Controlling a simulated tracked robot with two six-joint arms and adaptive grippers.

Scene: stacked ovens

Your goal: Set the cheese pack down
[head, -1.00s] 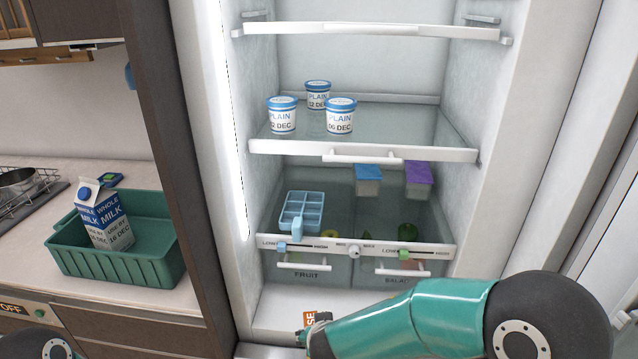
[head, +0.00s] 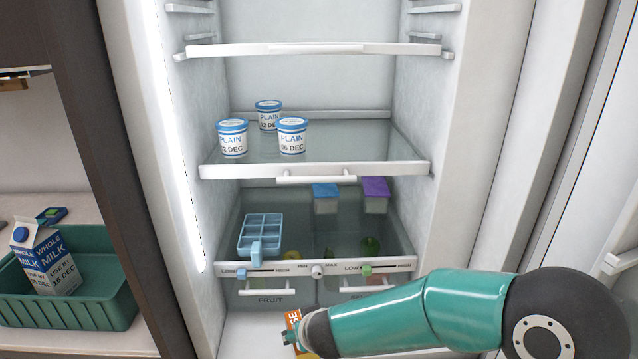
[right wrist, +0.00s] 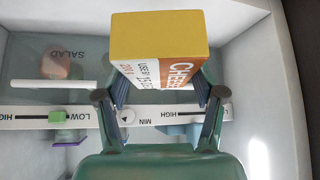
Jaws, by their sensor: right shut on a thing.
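The cheese pack (right wrist: 160,38) is a yellow block with an orange and white label, large in the right wrist view. My right gripper (right wrist: 161,90) is shut on it, a finger on either side. In the head view the pack (head: 294,320) shows as an orange and white piece low in front of the fridge drawers, near the fridge floor. My right gripper (head: 292,334) there is mostly hidden by my teal arm. Whether the pack touches the floor cannot be told. My left gripper is not in view.
Above are the fruit and salad drawers (head: 268,290), under a glass shelf with a blue tray (head: 262,232) and two lidded tubs. Yogurt pots (head: 292,136) stand on the shelf above. The white fridge floor (head: 245,335) looks bare on the left.

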